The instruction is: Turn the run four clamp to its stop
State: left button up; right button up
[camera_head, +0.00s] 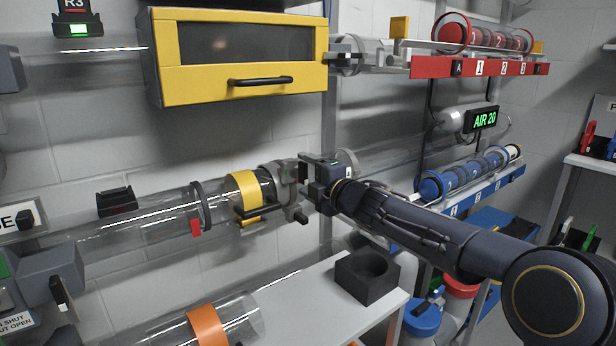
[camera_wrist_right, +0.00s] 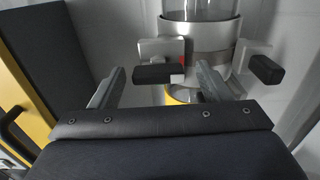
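A clear tube (camera_head: 160,217) with a yellow band (camera_head: 244,196) runs along the wall at mid height. At its right end is a grey metal clamp (camera_head: 284,176) with black-ended lugs; I cannot read a run number on it. In the right wrist view the clamp ring (camera_wrist_right: 205,40) shows ahead, with one black handle (camera_wrist_right: 158,73) and another black handle (camera_wrist_right: 267,68) to the right. My right gripper (camera_wrist_right: 160,88) is open, with the first handle between the lines of its fingers; I cannot tell whether they touch it. My left gripper is not in view.
A yellow cabinet (camera_head: 240,55) hangs above the clamp. A black block with a round hole (camera_head: 367,278) stands on the white shelf (camera_head: 315,300) below. Red (camera_head: 480,66) and blue (camera_head: 470,192) racks hold tubes at right. A lower tube has an orange band (camera_head: 207,325).

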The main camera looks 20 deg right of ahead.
jog(key=shift+r, duration=0.1)
jog(key=v, duration=0.8)
dwell(0.4)
jog(key=s+d+f+m+g+h, duration=0.25)
jog(key=s+f+m, duration=0.25)
jog(key=s+m, duration=0.3)
jog(key=s+d+f+m+g+h, duration=0.2)
jog(key=s+d+f+m+h, duration=0.25)
jog(key=s+m, duration=0.4)
jog(key=s+a+f+m+g+y, duration=0.2)
jog(key=s+a+f+m+g, duration=0.15)
jog(key=s+f, duration=0.4)
jog(key=s+a+f+m+g+y, duration=0.25)
jog(key=s+a+f+m, duration=0.2)
jog(key=s, duration=0.65)
notch_tip(320, 180, up, 26)
jog(key=s+a+p, duration=0.1)
jog(key=p, duration=2.6)
jog(key=shift+a+f+n+g, duration=0.2)
jog(key=shift+a+n+g, duration=0.15)
jog(key=shift+g, duration=0.1)
